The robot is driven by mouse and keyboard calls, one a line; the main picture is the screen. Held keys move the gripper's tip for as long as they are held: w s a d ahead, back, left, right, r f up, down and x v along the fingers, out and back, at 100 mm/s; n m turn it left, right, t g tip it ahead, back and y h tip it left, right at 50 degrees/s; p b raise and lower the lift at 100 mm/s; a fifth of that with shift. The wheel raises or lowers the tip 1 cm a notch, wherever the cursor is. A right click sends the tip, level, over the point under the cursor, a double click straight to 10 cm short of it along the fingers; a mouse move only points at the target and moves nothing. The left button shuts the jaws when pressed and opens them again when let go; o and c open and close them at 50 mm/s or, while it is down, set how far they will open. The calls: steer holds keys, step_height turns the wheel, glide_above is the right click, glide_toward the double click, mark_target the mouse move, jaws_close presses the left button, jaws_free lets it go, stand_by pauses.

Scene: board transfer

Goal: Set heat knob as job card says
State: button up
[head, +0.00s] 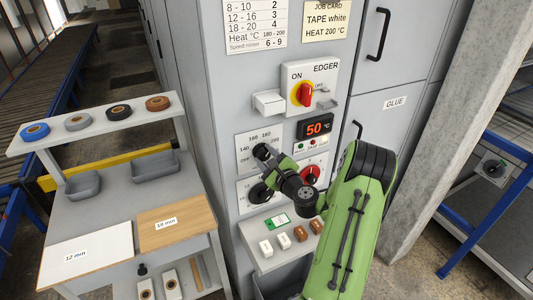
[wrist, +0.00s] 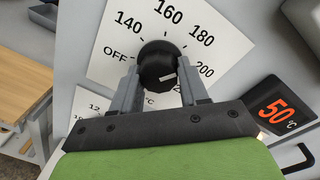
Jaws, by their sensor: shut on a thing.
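The black heat knob (wrist: 157,64) sits on a white dial plate (wrist: 107,68) marked OFF, 140, 160, 180 and 200. My gripper (wrist: 158,78) is shut on the knob, one finger on each side. A short white mark shows low on the knob's right side, towards the 200 side; its exact setting is unclear. In the head view my gripper (head: 262,152) reaches the dial plate (head: 244,149) and mostly hides the knob. The job card (head: 328,20) reads TAPE white, HEAT 200 °C. The display (head: 315,127) reads 50 °C.
A red rotary switch (head: 305,94) on a yellow disc sits above. A second black knob (head: 261,193) and a red knob (head: 310,173) sit below and right. A shelf (head: 278,257) with small blocks juts out underneath. A bench (head: 105,268) with boards stands left.

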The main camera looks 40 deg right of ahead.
steer(key=m+p, duration=0.3)
steer(key=m, duration=0.1)
steer(key=shift+m, duration=0.4)
steer(key=shift+f+m+t+p, duration=0.15)
steer(key=shift+m+t+p, duration=0.15)
steer(key=shift+m+p, duration=0.25)
steer(key=shift+m, duration=0.25)
steer(key=shift+f, duration=0.1)
steer(key=o, duration=1.1)
steer(key=shift+s, duration=0.1)
